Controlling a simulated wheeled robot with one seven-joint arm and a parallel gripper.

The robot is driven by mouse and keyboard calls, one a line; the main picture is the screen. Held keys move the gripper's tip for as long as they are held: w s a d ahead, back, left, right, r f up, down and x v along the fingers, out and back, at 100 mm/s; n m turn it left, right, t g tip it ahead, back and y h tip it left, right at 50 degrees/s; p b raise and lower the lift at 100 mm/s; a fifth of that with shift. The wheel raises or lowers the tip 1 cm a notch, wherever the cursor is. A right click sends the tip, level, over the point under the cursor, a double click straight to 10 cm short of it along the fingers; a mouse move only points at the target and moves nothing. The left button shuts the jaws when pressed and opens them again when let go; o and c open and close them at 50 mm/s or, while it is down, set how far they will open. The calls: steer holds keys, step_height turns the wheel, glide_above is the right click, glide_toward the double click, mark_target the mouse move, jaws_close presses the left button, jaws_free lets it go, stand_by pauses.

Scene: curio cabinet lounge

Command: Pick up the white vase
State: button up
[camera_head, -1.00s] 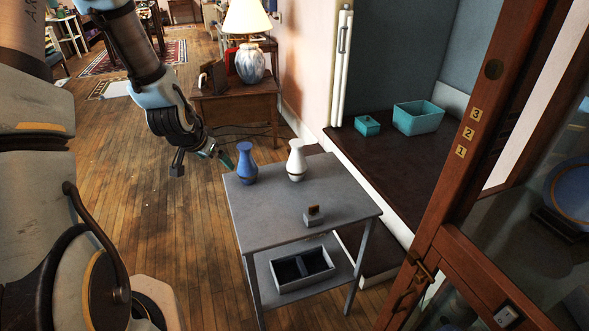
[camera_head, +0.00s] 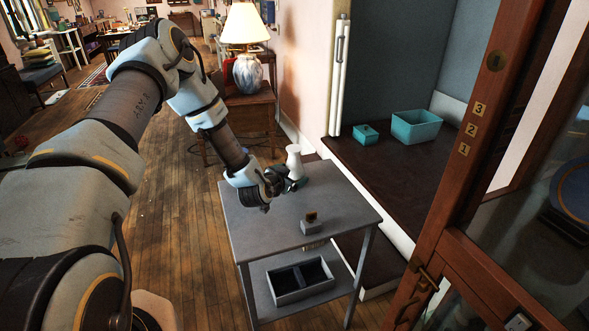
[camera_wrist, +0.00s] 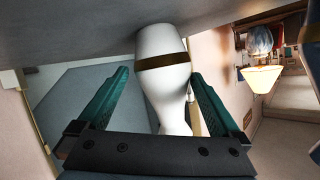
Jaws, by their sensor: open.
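The white vase (camera_head: 294,162) stands upright near the back edge of the grey side table (camera_head: 335,210). In the wrist view the white vase (camera_wrist: 164,60) appears upside down, with a dark gold band. My gripper (camera_head: 291,184) is at the vase, low over the table. In the wrist view its two teal fingers are spread with the vase between them, and my gripper (camera_wrist: 160,74) has visible gaps at both sides of the neck. The fingers look apart from the vase.
A small grey block with a brown piece (camera_head: 311,223) sits near the table front. A divided tray (camera_head: 300,283) is on the lower shelf. Teal boxes (camera_head: 416,127) stand on the dark ledge. A wooden cabinet door (camera_head: 452,150) stands at right.

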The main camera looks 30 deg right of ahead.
mark_target(298, 169)
steer(key=shift+p+x, duration=1.25)
steer(key=shift+x, duration=1.7)
steer(key=shift+a+r, duration=0.1)
steer(key=shift+w, duration=0.1)
steer(key=c, duration=1.3)
steer(key=shift+r, duration=0.2)
steer(key=shift+r+b, duration=1.5)
steer(key=shift+r, duration=3.3)
